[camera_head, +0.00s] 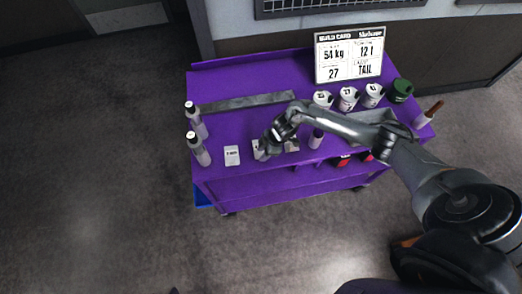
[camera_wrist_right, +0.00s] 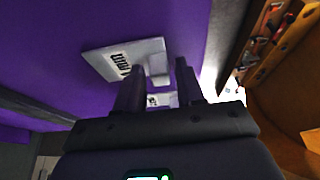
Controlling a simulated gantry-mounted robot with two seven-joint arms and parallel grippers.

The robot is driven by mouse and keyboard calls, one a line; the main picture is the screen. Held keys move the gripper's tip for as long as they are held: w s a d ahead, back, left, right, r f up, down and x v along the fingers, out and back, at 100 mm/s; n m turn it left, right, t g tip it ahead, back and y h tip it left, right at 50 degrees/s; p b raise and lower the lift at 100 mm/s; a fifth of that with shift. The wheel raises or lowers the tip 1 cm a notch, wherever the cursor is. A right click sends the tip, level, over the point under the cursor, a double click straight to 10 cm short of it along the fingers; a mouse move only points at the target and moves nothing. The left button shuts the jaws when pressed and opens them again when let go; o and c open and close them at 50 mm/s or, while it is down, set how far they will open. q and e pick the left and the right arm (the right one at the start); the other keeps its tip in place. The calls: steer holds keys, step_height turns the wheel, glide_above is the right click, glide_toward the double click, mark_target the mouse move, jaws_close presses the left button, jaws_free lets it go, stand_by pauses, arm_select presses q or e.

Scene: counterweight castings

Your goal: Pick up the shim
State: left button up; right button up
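Several small pale grey plates, which look like shims, lie along the front of the purple cart top. One labelled plate (camera_head: 232,155) lies clear at the left. Another (camera_head: 259,150) is partly hidden by my right gripper (camera_head: 267,149), and a third (camera_head: 291,145) is just right of it. In the right wrist view, a grey plate with dark lettering (camera_wrist_right: 128,60) lies just beyond the fingertips. My right gripper (camera_wrist_right: 160,85) has its fingers apart, with a pale piece (camera_wrist_right: 161,100) showing in the gap. I cannot tell whether they touch it. My left gripper is out of view.
Two capped bottles (camera_head: 197,148) stand at the cart's left edge. A long grey bar (camera_head: 246,102) lies behind the plates. White cups (camera_head: 347,98), a green roll (camera_head: 400,90) and a sign board (camera_head: 349,55) stand at the back right. A grey tray (camera_head: 371,115) is partly behind my arm.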

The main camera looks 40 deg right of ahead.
jaws_close()
steer(key=shift+r, duration=0.15)
